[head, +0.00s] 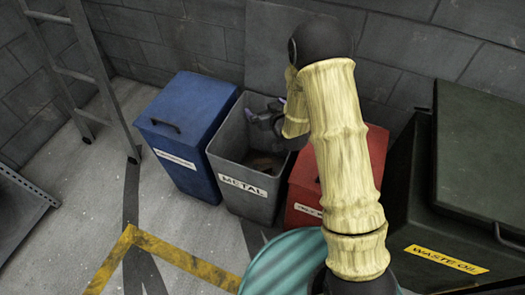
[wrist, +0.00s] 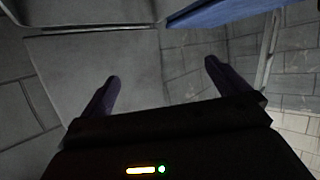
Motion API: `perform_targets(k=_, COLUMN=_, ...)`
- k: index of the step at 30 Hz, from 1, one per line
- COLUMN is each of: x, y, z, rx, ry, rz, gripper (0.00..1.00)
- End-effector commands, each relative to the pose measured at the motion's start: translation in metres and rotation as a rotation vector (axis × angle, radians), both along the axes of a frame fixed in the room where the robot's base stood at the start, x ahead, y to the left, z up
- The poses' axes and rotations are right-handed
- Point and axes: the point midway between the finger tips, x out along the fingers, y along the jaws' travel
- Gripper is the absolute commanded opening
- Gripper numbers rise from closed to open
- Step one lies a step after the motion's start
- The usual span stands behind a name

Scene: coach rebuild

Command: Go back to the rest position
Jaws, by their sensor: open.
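My gripper (head: 268,115) is over the rim of the open grey bin (head: 245,190) labelled METAL, at the end of my arm, which reaches up and over from the lower right. In the wrist view my gripper (wrist: 162,70) shows two dark fingers spread apart with nothing between them. A brownish patch shows at the bottom of the grey bin; I cannot tell what it is. My arm hides part of what is behind it.
A shut blue bin (head: 190,125) stands left of the grey one. A red bin (head: 376,150) is behind my arm. A dark WASTE OIL container (head: 408,235) stands at right. A ladder (head: 82,60) leans at left.

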Motion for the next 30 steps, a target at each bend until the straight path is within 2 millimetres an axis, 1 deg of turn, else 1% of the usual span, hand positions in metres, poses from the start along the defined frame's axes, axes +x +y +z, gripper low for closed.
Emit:
perform_targets(k=7, x=0.000, y=0.000, z=0.000, rx=-0.001, ry=0.001, rz=-0.001, gripper=1.00)
perform_targets(k=10, x=-0.001, y=-0.006, z=0.004, rx=-0.011, ry=0.018, rz=-0.013, gripper=1.00)
perform_targets(k=14, x=-0.006, y=-0.024, z=0.017, rx=-0.047, ry=0.081, rz=-0.054, gripper=1.00)
perform_targets(k=17, x=-0.017, y=-0.048, z=0.031, rx=-0.087, ry=0.164, rz=-0.104, gripper=1.00)
perform_targets(k=20, x=-0.036, y=-0.072, z=0.044, rx=-0.124, ry=0.260, rz=-0.156, gripper=1.00)
perform_targets(k=23, x=-0.060, y=-0.094, z=0.056, rx=-0.154, ry=0.359, rz=-0.205, gripper=1.00)
perform_targets(k=26, x=-0.088, y=-0.115, z=0.068, rx=-0.177, ry=0.461, rz=-0.253, gripper=1.00)
perform_targets(k=27, x=-0.101, y=-0.122, z=0.073, rx=-0.184, ry=0.503, rz=-0.270, gripper=1.00)
perform_targets(k=29, x=-0.121, y=-0.133, z=0.080, rx=-0.193, ry=0.565, rz=-0.296, gripper=1.00)
perform_targets(k=30, x=-0.134, y=-0.139, z=0.084, rx=-0.197, ry=0.605, rz=-0.311, gripper=1.00)
